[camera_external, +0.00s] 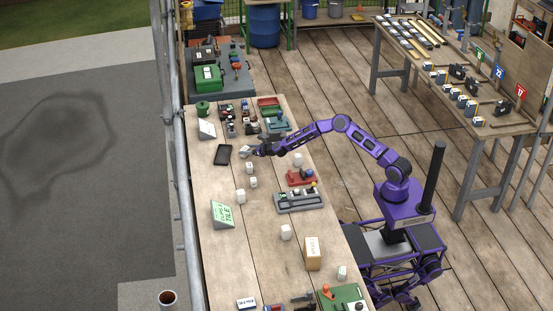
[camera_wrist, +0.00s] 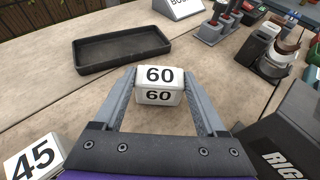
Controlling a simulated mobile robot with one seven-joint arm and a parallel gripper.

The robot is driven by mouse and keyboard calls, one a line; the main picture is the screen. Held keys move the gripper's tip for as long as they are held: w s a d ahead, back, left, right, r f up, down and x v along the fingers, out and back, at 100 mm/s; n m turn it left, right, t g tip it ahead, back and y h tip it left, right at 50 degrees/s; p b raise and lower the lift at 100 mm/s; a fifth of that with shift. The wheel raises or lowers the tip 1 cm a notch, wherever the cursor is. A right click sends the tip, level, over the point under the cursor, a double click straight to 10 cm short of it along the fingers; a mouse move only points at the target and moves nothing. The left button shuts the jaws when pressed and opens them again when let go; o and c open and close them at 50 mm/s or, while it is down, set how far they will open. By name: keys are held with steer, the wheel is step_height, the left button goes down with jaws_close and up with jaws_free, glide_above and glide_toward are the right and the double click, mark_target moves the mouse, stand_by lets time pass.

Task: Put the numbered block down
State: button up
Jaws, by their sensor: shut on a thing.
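My gripper (camera_external: 256,151) reaches over the long wooden table. In the wrist view its two grey fingers (camera_wrist: 158,100) are shut on a white block marked 60 (camera_wrist: 159,86), held between the fingertips. The held block also shows in the external view (camera_external: 245,151). Just beyond it lies an empty, shallow black tray (camera_wrist: 122,64), seen dark on the table in the external view (camera_external: 223,163). I cannot tell whether the block touches the table. Another white block marked 45 (camera_wrist: 33,158) sits at lower left in the wrist view.
More white blocks (camera_external: 240,196) stand along the table. A white sign (camera_external: 207,129) stands behind the tray and a green sign (camera_external: 222,213) nearer the camera. Racks with tools (camera_wrist: 228,22) lie right of the tray in the wrist view. Bare wood surrounds the tray.

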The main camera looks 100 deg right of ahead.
steer(key=shift+f, duration=0.15)
steer(key=o, duration=1.5)
steer(key=shift+c, duration=0.2)
steer(key=shift+r, duration=0.35)
steer(key=shift+s+a, duration=0.2)
steer(key=shift+s, duration=0.1)
steer(key=v, duration=1.1)
steer(key=shift+s+a+f, duration=0.1)
steer(key=shift+a, duration=0.05)
